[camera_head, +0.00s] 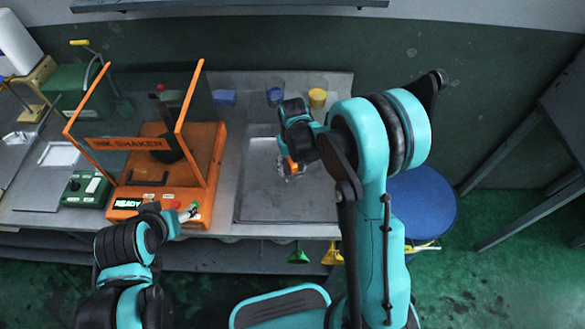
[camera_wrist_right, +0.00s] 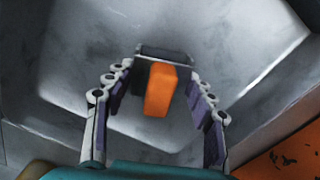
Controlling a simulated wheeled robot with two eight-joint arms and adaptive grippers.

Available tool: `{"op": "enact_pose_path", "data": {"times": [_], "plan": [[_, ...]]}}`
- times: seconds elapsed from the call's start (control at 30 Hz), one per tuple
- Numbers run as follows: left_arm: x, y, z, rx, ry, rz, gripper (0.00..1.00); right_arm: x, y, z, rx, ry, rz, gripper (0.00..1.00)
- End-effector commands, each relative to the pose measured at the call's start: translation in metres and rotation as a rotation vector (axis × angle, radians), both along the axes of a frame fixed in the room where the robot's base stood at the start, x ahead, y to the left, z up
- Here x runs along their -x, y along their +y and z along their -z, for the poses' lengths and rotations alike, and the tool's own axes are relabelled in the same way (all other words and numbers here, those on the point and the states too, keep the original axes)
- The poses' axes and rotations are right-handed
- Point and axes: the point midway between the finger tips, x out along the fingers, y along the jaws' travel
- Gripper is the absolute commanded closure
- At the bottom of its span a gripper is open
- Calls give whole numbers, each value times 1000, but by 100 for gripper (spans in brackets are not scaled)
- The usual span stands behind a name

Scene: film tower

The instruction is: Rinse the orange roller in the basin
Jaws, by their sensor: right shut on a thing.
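The orange roller (camera_wrist_right: 160,92) shows in the right wrist view as an orange bar with a dark block at its far end. My right gripper (camera_wrist_right: 160,110) is shut on it, with a finger on either side. In the head view this gripper (camera_head: 291,170) is over the grey metal basin (camera_head: 270,205), and only a little orange shows there. The basin's grey walls and floor (camera_wrist_right: 75,55) fill most of the wrist view. I cannot tell whether the roller touches the basin. My left gripper (camera_head: 184,216) is by the ink shaker's front; its fingers are too small to read.
The orange ink shaker (camera_head: 208,150) with a clear raised cover stands left of the basin. A blue cup (camera_head: 275,95) and a yellow cup (camera_head: 318,97) stand behind the basin. A blue round stool (camera_head: 425,205) is at the right, partly behind my right arm.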

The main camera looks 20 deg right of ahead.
Motion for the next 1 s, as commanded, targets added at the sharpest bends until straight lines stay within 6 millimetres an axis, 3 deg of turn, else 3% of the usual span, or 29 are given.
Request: {"op": "enact_pose_path", "data": {"times": [1.0], "plan": [[0,0,-53,0,0,0,37,0,0,-78,0,0,0,68]]}}
